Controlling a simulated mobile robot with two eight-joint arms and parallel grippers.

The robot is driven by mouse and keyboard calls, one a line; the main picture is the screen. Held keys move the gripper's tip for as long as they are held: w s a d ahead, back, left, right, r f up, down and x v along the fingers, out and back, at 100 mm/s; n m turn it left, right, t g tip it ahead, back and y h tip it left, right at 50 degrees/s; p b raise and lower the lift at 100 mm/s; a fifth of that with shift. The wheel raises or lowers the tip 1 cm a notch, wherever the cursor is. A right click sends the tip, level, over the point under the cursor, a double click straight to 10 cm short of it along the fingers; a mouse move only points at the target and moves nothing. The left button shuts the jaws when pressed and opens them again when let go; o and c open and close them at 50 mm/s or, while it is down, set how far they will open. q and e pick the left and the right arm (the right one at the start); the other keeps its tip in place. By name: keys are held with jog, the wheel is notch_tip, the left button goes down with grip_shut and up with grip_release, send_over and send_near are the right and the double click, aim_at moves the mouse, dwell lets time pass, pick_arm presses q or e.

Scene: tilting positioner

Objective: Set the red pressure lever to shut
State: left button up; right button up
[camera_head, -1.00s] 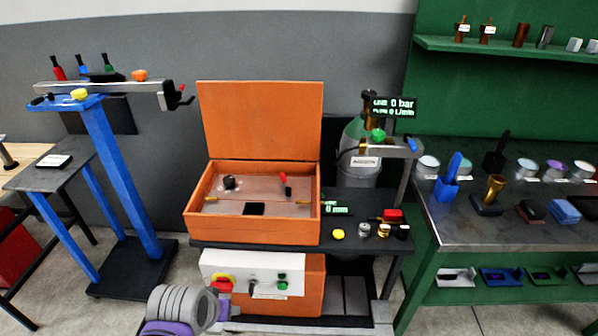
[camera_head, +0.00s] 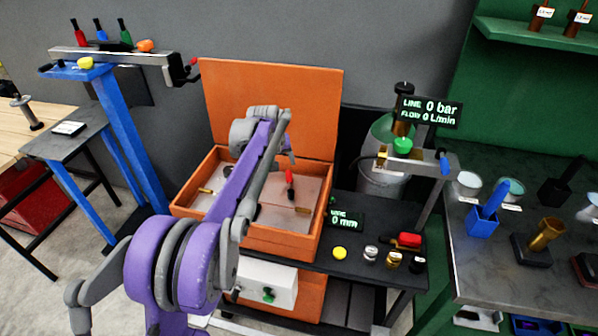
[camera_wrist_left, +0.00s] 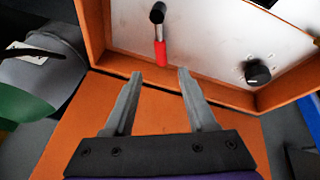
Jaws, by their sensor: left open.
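The red pressure lever (camera_head: 290,178) stands in the open orange box (camera_head: 265,238), right of the middle of its pale floor panel. In the left wrist view the lever (camera_wrist_left: 160,53) has a black pivot end and a red handle. The handle's end points toward the gap between my left fingertips. My left gripper (camera_wrist_left: 160,74) is open and empty, with the lever just beyond its tips; I see no contact. In the head view my left gripper (camera_head: 288,153) is over the back of the box, partly hidden by my arm. My right gripper is not in view.
The raised orange lid (camera_head: 270,90) stands behind my gripper. A black knob (camera_wrist_left: 257,72) is on the same panel. A gas cylinder (camera_head: 385,160) stands right of the box. A dark shelf with several small parts and a display (camera_head: 345,220) lies to the right.

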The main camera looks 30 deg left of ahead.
aim_at(289, 176)
pick_arm(q)
jog(key=x, duration=1)
jog(key=shift+s, duration=0.1)
grip_shut()
dwell(1.1)
